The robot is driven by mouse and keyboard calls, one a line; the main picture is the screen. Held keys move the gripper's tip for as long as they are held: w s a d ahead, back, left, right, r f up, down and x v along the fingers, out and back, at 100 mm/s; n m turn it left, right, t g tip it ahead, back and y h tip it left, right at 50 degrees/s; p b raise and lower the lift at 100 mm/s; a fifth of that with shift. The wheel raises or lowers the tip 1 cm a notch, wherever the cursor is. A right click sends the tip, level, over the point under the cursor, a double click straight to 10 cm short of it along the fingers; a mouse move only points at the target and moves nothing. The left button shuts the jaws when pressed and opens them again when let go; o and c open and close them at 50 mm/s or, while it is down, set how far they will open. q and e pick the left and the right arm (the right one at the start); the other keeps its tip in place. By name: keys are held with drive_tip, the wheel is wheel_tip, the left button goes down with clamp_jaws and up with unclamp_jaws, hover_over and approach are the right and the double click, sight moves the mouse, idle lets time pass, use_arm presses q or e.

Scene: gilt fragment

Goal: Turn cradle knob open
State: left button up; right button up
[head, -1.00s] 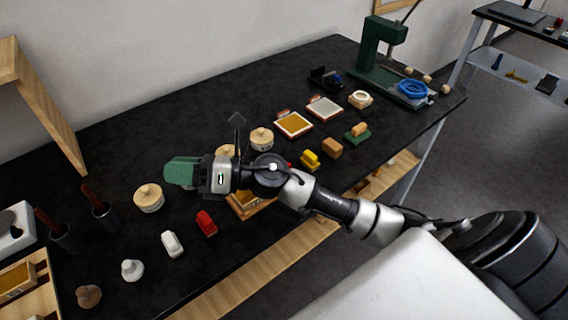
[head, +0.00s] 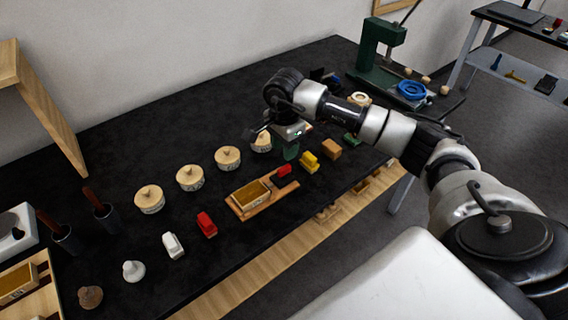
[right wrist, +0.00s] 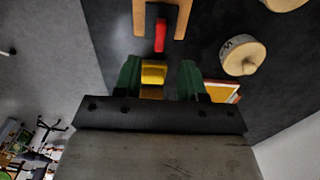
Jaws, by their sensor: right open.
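The cradle (head: 240,210) is a wooden base holding a gold-coloured box, at the middle of the black table in the head view. A red part (head: 284,171), which looks like its knob, sits at its right end. The right wrist view shows this red part (right wrist: 160,36) between two wooden arms. My right gripper (head: 291,154) points down just beyond the red part, apart from it. In the right wrist view its green fingers (right wrist: 160,68) are spread and empty. A yellow block (right wrist: 153,73) appears between them there, below the gripper. My left gripper is out of view.
The yellow block (head: 309,162) and a tan block (head: 331,149) stand right of the cradle. Round lidded pots (head: 228,158) line up behind it. A red block (head: 207,224) and a white one (head: 172,245) stand to its left. My right arm hides part of the table's back right.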

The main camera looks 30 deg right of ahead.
sight(284, 167)
wheel_tip(284, 167, down, 7)
drive_tip(key=shift+f+p, duration=0.15)
drive_tip(key=shift+p, duration=0.45)
clamp_jaws()
